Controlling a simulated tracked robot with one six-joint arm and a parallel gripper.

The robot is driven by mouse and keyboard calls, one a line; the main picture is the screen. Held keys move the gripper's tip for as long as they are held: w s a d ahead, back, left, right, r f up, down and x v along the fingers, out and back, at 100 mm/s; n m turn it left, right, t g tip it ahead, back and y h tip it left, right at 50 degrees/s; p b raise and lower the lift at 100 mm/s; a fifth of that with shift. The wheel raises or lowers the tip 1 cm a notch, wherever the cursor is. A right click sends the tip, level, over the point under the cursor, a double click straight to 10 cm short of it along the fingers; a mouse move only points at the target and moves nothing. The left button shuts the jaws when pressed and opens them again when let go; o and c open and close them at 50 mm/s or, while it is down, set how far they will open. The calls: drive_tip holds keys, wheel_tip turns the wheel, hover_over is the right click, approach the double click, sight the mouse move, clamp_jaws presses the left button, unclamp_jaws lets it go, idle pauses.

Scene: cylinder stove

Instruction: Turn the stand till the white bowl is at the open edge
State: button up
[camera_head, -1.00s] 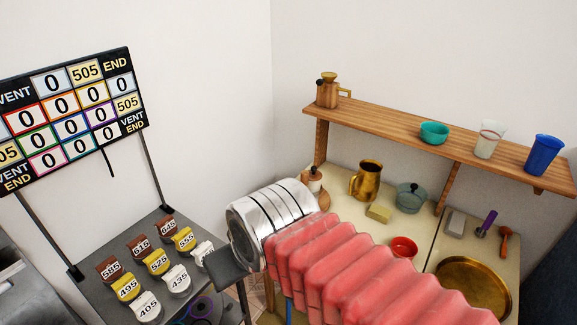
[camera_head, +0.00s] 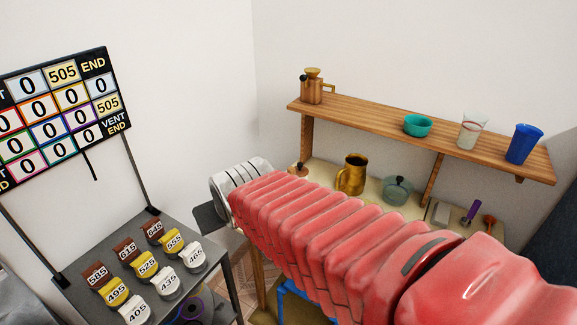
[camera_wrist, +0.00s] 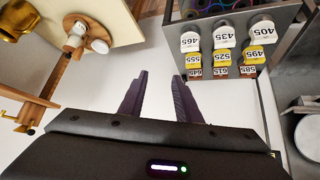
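In the head view, my red-sleeved arm hides much of the counter.
A wooden shelf (camera_head: 372,123) holds a teal bowl (camera_head: 417,125), a clear cup (camera_head: 471,131) and a blue cup (camera_head: 523,144). A brass mug (camera_head: 352,174) and a green-grey pot (camera_head: 397,190) stand below. A dark table (camera_head: 217,287) bears several numbered tags under a scoreboard (camera_head: 62,116).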

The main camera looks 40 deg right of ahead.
drive_tip(key=w+d+f+m+t+h, duration=0.15)
drive_tip(key=w+d+f, duration=0.25)
drive_tip(key=w+d, duration=0.45)
drive_tip(key=w+d+f+t+h, duration=0.2)
drive_tip(key=w+d+f+t, duration=0.1)
drive_tip(key=w+d, duration=0.55)
drive_tip(key=s+d+f+m+t+h, duration=0.2)
drive_tip(key=s+d+f+t+h, duration=0.1)
drive_tip(key=d+f, duration=1)
drive_tip(key=d+t, duration=0.1)
drive_tip(key=d, duration=0.1)
drive_tip(key=shift+d, duration=0.4)
drive_tip(key=x, duration=1.3)
drive_tip(key=shift+w, duration=0.35)
drive_tip(key=shift+d+r+m, duration=0.1)
drive_tip(key=shift+m, duration=0.15)
clamp_jaws()
